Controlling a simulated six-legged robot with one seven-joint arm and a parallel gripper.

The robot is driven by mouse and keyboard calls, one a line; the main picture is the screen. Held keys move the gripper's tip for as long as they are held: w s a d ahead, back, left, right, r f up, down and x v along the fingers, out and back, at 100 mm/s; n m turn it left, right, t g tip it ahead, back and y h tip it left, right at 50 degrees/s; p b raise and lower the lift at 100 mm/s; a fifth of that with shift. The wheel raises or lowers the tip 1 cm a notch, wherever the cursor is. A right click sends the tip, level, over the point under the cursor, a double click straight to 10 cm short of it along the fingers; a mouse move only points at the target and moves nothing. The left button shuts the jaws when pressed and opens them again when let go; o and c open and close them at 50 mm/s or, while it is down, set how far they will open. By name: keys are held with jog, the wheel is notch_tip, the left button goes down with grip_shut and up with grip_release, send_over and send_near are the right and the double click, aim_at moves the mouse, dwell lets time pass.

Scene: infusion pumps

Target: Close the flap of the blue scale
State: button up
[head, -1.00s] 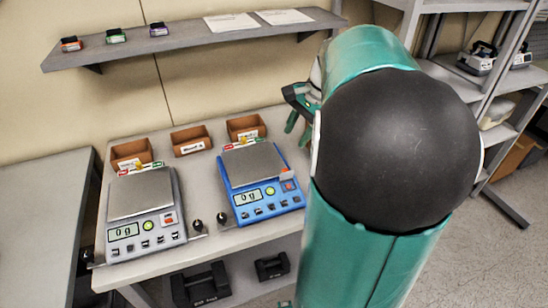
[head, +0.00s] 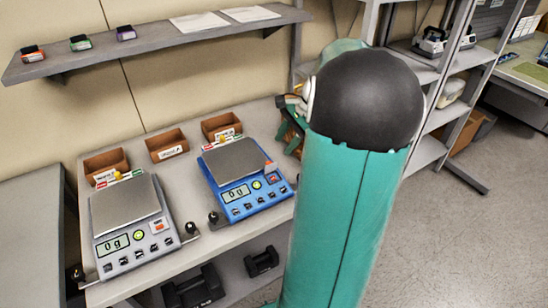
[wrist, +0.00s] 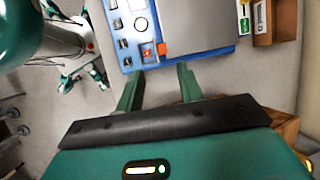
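The blue scale (head: 226,191) stands on the table with a grey pan and a display reading 0 g. In the wrist view its blue body (wrist: 205,62) fills the top middle. A small orange tab (wrist: 163,48), which looks like the flap, sticks out beside the red button at the scale's right front corner; the tab (head: 270,166) also shows in the head view. It appears raised, off the button. My gripper (wrist: 160,70) is open and empty, its two fingers pointing at the scale's right edge near the tab. In the head view my arm partly hides the gripper.
A grey scale (head: 131,219) stands to the left, also reading 0 g. Several brown bins (head: 168,145) line the table's back. A wall shelf (head: 160,52) hangs above, and a rack (head: 432,105) stands right.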

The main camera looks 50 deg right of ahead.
aim_at(271, 164)
jog(key=x, duration=0.7)
jog(key=shift+f, duration=0.1)
grip_shut()
